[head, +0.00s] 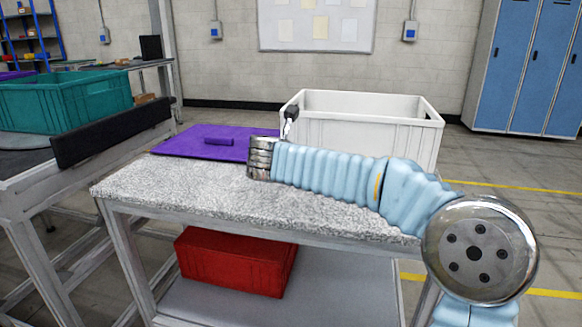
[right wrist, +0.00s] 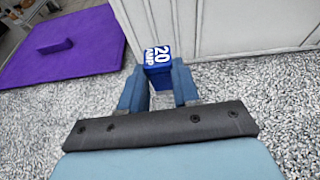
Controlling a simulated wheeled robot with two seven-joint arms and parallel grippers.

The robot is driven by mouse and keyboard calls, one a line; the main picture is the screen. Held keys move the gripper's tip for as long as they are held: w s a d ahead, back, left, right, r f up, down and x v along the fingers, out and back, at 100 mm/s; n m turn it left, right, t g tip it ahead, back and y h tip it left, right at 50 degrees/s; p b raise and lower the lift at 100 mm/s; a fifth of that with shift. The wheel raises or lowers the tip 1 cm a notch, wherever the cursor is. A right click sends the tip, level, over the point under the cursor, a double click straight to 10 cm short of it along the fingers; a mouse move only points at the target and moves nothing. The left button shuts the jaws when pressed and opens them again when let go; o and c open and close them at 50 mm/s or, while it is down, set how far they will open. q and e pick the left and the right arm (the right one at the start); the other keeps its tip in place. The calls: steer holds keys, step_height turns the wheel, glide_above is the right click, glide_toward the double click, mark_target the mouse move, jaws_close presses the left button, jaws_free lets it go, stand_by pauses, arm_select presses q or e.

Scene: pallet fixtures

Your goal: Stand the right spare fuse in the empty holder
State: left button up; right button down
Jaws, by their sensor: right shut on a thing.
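My right gripper (right wrist: 158,76) is shut on a blue fuse (right wrist: 158,53) marked "20 AMP" in white. Its two fingers grip the fuse from both sides, and the fuse's lower part is hidden between them. In the head view my right arm reaches in from the right over the grey speckled bench, and its hand is mostly hidden behind the wrist. A purple mat (head: 178,143) on the bench bears a low purple block (head: 219,141); I cannot tell whether it is a holder. No empty holder can be made out. My left gripper is not in view.
A white crate (head: 364,131) stands at the back of the bench (head: 150,185), close beyond my right gripper. A red crate (head: 235,262) is on the shelf below. A teal crate (head: 65,102) stands on another table at left. The bench's front left is clear.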

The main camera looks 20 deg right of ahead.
steer(key=shift+f, duration=1.5)
steer(key=shift+f+b, duration=0.1)
steer(key=shift+b, duration=0.2)
steer(key=shift+f, duration=0.15)
steer(key=c, duration=0.8)
jaws_free()
